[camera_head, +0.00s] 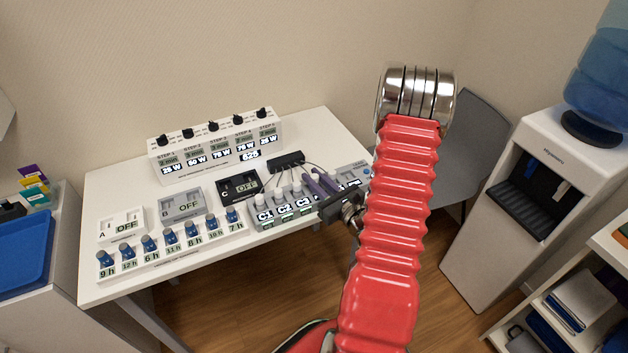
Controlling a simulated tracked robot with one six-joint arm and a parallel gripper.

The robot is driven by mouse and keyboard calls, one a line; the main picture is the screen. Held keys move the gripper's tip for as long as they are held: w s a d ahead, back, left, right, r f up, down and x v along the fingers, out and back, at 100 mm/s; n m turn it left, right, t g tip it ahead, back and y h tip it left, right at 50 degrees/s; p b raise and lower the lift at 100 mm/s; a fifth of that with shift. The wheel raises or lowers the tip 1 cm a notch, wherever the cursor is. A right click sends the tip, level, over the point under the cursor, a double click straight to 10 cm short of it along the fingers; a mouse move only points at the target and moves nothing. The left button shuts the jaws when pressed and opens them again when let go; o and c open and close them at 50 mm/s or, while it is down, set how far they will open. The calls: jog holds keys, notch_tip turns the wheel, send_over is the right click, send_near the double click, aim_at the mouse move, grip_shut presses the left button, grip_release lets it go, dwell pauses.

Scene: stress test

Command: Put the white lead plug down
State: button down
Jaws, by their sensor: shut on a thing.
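My gripper (318,184), with purple-grey fingers, is over the right part of the grey lead box (258,222) on the white table. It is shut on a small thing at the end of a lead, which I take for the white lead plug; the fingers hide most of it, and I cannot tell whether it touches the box. Several pale plugs stand on the lead box behind the labels C1, C2 and C3. Thin leads run from them to a small black block (287,160) behind.
A white control box (215,145) with black knobs stands at the back of the table (330,128). Units A (121,226), B (181,206) and C (239,187) and a row of blue knobs (170,237) are on the left. A water cooler (535,190) stands right.

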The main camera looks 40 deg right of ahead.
jog(key=shift+f, duration=0.25)
jog(key=c, duration=1.6)
grip_release()
jog(key=shift+f, duration=0.1)
jog(key=shift+s, duration=0.6)
jog(key=shift+s+a, duration=0.2)
jog(key=shift+s, duration=1.6)
jog(key=shift+s+a, duration=0.15)
jog(key=shift+s, duration=1.7)
jog(key=shift+s+a, duration=0.2)
jog(key=shift+s, duration=1.6)
